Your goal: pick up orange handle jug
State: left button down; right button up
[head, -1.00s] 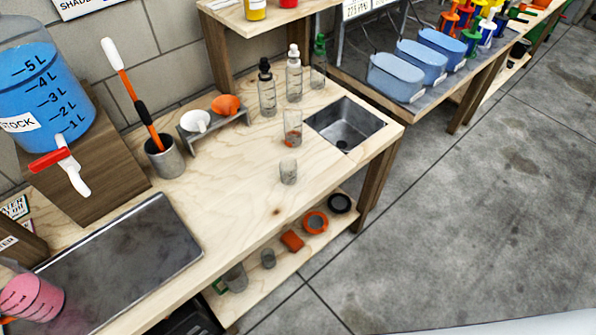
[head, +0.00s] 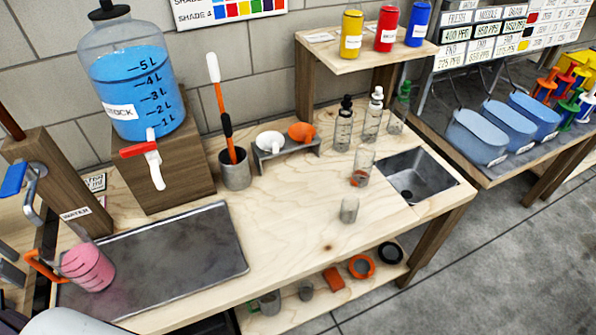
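The jug with the orange handle (head: 88,267) stands on the left end of the dark metal tray on the wooden bench, in the head view. It holds pink liquid, and its orange handle points to the left. A pale rounded shape at the bottom left edge seems to be part of my own body. Neither of my grippers shows in this view.
A large blue stock jar (head: 133,75) with a red-handled tap stands on a wooden block behind the metal tray (head: 165,262). A water tap with a blue lever (head: 15,180) is at the far left. The bench middle is mostly clear.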

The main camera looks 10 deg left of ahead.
aim_at(67, 247)
jog(key=u, duration=2.2)
